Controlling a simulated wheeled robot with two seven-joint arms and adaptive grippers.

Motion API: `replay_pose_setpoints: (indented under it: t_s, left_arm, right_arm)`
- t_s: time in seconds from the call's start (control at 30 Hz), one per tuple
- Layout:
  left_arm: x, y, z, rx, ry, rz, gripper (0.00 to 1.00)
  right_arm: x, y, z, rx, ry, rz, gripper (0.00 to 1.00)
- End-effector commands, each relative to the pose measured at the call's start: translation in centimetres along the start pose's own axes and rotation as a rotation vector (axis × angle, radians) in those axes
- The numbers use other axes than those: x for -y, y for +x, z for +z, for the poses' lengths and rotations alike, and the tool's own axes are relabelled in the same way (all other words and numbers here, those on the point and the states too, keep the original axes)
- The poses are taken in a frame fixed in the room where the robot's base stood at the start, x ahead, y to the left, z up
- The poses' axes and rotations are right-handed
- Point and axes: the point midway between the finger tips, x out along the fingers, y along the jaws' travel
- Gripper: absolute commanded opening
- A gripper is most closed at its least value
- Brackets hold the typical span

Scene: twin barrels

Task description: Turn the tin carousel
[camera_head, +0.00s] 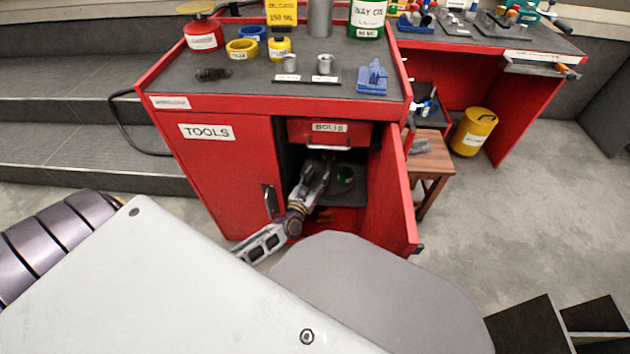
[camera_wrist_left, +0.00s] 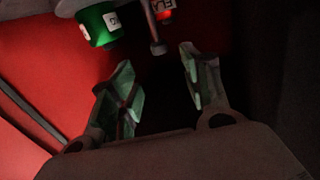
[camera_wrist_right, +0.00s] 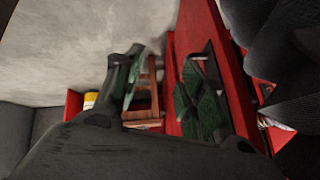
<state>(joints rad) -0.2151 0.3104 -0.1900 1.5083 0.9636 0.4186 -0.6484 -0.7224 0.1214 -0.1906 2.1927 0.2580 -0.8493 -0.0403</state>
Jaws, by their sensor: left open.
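The tin carousel is only partly seen, in the dark open compartment of the red cabinet. In the left wrist view a green tin (camera_wrist_left: 100,24) and a red tin (camera_wrist_left: 163,13) show at the top edge, beside a short grey post (camera_wrist_left: 157,46). In the head view a green tin (camera_head: 344,175) shows in the compartment. My left gripper (camera_head: 318,168) reaches into the compartment, just left of that tin. Its fingers (camera_wrist_left: 156,58) are open and empty, apart from the tins. My right gripper (camera_wrist_right: 158,75) is open, beside a red panel; the head view does not show it.
The cabinet door (camera_head: 392,190) stands open on the right of the compartment. The BOLTS drawer (camera_head: 329,131) is above it and the shut TOOLS door (camera_head: 225,165) to the left. A wooden stool (camera_head: 432,160) and yellow canister (camera_head: 473,132) stand beyond the door.

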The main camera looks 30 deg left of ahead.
Motion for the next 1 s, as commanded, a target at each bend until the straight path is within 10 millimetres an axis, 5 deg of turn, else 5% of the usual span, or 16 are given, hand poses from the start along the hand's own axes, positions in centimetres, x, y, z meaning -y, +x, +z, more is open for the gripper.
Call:
replay_pose_setpoints:
  t_s: [1.0]
  left_arm:
    - [-0.5,-2.4,-0.1,0.019,-0.028,-0.018,0.47]
  right_arm:
    - [0.3,-0.9,-1.2,-0.009,-0.002,0.0,0.4]
